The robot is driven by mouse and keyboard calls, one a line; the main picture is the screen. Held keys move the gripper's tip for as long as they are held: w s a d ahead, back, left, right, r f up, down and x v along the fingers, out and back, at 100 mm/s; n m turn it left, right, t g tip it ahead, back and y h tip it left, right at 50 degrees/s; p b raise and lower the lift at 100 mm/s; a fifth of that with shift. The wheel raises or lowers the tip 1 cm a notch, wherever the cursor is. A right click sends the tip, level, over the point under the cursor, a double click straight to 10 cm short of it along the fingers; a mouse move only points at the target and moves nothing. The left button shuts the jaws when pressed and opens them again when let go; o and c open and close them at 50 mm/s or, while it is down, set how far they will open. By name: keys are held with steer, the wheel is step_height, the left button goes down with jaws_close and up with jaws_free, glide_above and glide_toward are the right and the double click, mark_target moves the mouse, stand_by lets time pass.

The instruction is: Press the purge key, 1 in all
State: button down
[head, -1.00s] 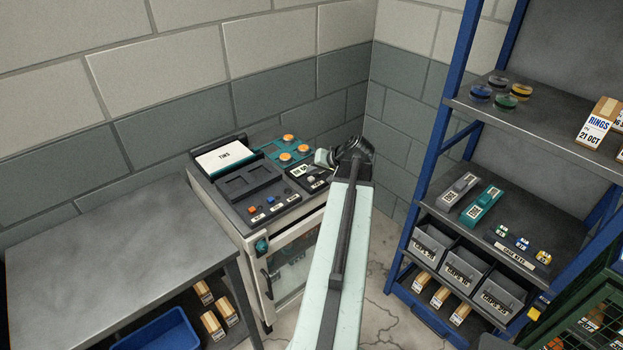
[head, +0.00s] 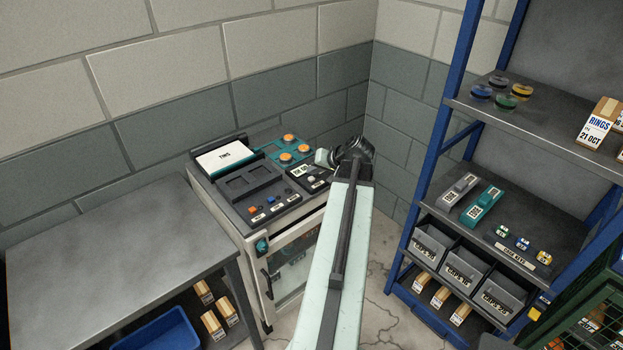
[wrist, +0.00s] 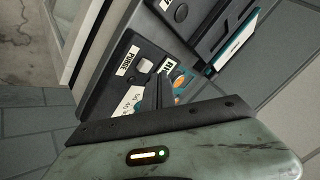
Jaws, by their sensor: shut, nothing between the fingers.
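The purge key (wrist: 146,65) looks like a small pale button beside the PURGE label (wrist: 127,61) on the machine's dark control panel (wrist: 112,83) in the wrist view. In the head view the same panel (head: 318,186) is at the machine's right end, partly behind my gripper. My gripper (head: 322,158) is shut and empty, over the panel's far right side. In the wrist view its dark fingers (wrist: 158,92) reach over the panel close to the key. I cannot tell whether they touch anything. A white display (wrist: 131,101) is partly covered by the fingers.
The machine top also holds a white TINS card (head: 224,158), orange knobs (head: 286,157) on a teal plate, and a front row of small keys (head: 270,198). A grey table (head: 120,245) stands left. A blue-framed shelf (head: 430,185) stands right.

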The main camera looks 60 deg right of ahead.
steer(key=shift+f+b, duration=0.4)
steer(key=shift+f+b, duration=0.5)
stand_by(0.5)
steer(key=shift+r, duration=0.1)
steer(key=shift+r+p, duration=0.8)
steer(key=shift+p, duration=0.1)
step_height(320, 180, up, 5)
steer(key=p, duration=0.5)
stand_by(0.5)
